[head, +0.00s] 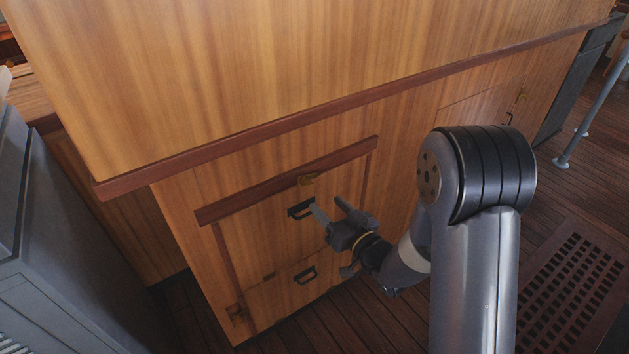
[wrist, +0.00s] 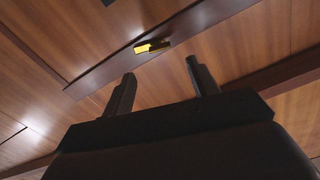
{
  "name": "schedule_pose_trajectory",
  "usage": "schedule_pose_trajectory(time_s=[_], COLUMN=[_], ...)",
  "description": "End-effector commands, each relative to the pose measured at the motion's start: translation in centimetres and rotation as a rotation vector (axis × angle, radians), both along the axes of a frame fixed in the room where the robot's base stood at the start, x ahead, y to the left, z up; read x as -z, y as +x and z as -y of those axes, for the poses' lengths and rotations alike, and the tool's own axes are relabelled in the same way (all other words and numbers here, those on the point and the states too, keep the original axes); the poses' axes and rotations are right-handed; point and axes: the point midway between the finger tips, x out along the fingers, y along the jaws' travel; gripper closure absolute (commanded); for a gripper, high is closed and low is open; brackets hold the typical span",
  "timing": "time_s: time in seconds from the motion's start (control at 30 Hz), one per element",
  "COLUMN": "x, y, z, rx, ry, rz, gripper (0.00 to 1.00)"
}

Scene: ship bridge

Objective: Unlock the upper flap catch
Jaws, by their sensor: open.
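The upper flap catch (head: 307,180) is a small brass piece on the dark wooden trim above the upper flap (head: 270,228) of the cabinet. In the wrist view the brass catch (wrist: 152,46) shows beyond the fingertips, between them and a little left of the middle. My gripper (head: 327,204) is open and empty, in front of the upper flap, below and slightly right of the catch. Its two fingers (wrist: 161,70) point toward the trim. In the head view one finger overlaps the right end of the flap's black handle (head: 298,210); I cannot tell whether they touch.
The counter's edge (head: 370,97) overhangs above. A grey console (head: 50,240) stands at the left. A floor grating (head: 570,285) lies at the right on open planking.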

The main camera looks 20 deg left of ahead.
Motion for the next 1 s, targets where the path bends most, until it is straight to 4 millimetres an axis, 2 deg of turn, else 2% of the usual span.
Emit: schedule_pose_trajectory(time_s=[0.2,0.43,0.6,0.9,1.0], x=[-0.1,-0.1,0.0,0.0,0.0], y=[2.7,4.9,5.6,5.8,5.8], z=[-3.3,-5.8,-6.6,-6.7,-6.7], rx=[-0.001,0.001,0.001,0.002,0.002], ry=[-0.001,-0.002,-0.002,-0.002,-0.002], rz=[0.000,0.000,-0.002,-0.002,-0.002], gripper=[0.44,0.44,0.44,0.44,0.52])
